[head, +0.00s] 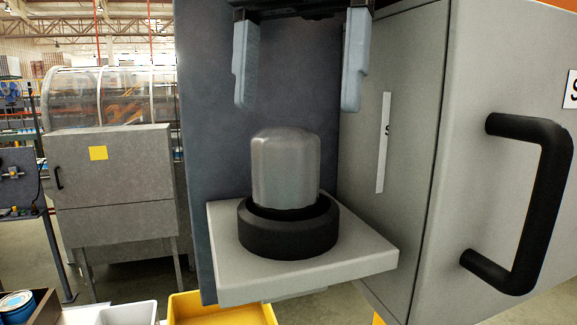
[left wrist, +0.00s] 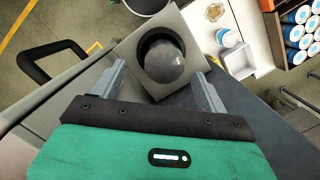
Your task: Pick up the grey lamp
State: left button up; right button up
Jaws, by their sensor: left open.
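The grey lamp (head: 286,168) is a domed cylinder standing upright in a black ring base (head: 288,232) on a light grey shelf (head: 345,265). My left gripper (head: 300,100) is open and empty above the lamp in the head view, its two grey fingers pointing down, one to each side. In the left wrist view the lamp (left wrist: 165,62) shows from above inside its dark ring, just beyond and between the open fingers (left wrist: 158,88). The fingers do not touch the lamp. My right gripper is not in view.
A grey cabinet with a black handle (head: 545,200) stands close on the right. A dark panel (head: 215,150) rises behind the shelf. A yellow bin (head: 220,310) and a white bin (head: 130,314) sit below. Several blue-and-white cans (left wrist: 300,35) stand in a box beside the shelf.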

aim_at(290, 128)
pick_arm(q)
jog(key=shift+w+f, duration=0.2)
jog(key=shift+w, duration=0.05)
jog(key=shift+f, duration=0.25)
jog(key=shift+s+f, duration=0.2)
jog(key=shift+f, duration=0.05)
jog(key=shift+s+a+f, duration=0.15)
jog(key=shift+s+f, duration=0.15)
jog(key=shift+s, duration=0.05)
jog(key=shift+w+f, duration=0.25)
jog(key=shift+f, duration=0.35)
jog(key=shift+a+f, duration=0.1)
jog(key=shift+f, duration=0.8)
jog(key=shift+s+a+f, duration=0.1)
jog(key=shift+f, duration=1.1)
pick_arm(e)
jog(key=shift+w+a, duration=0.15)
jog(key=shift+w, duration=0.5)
